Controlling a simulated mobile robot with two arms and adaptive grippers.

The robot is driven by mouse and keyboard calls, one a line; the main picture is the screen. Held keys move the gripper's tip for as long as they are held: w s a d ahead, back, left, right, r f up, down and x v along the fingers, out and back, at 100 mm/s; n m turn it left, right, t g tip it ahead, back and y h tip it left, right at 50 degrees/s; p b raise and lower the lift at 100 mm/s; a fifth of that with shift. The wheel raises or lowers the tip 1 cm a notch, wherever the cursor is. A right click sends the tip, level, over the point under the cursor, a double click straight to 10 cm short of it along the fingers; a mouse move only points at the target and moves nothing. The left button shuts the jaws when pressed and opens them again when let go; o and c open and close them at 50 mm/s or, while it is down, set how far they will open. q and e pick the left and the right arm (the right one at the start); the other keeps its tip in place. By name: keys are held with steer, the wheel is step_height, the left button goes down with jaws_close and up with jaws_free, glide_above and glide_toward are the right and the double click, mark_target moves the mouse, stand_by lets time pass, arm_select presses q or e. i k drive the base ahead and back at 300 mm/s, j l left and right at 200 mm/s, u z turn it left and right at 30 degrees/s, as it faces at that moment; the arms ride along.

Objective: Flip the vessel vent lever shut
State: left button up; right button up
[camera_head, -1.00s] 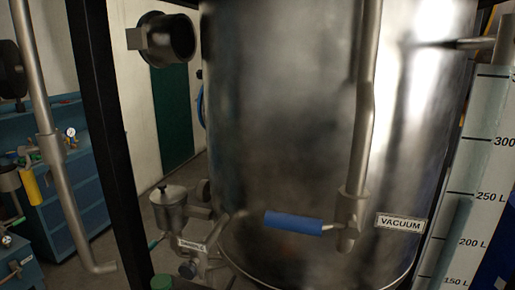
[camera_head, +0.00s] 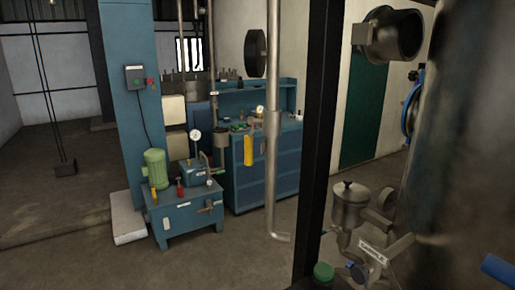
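The large steel vessel (camera_head: 465,165) fills the right edge of the head view, only partly in frame. The end of a blue lever handle (camera_head: 500,271) shows at the lower right edge; its pivot and valve are out of frame. I cannot tell from this view whether it is the vent lever or how it is set. A small metal cup-shaped fitting (camera_head: 350,205) with pipework and a labelled tag (camera_head: 373,251) stands left of the vessel; the tag is too small to read. Neither of my grippers is in view.
A black upright post (camera_head: 322,130) stands just left of the vessel. A vertical grey pipe (camera_head: 272,170) hangs beyond it. A blue pump stand (camera_head: 188,212), blue cabinets (camera_head: 275,165) and a blue column (camera_head: 133,100) stand further back.

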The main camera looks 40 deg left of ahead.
mark_target(249, 138)
steer(key=u, duration=1.2)
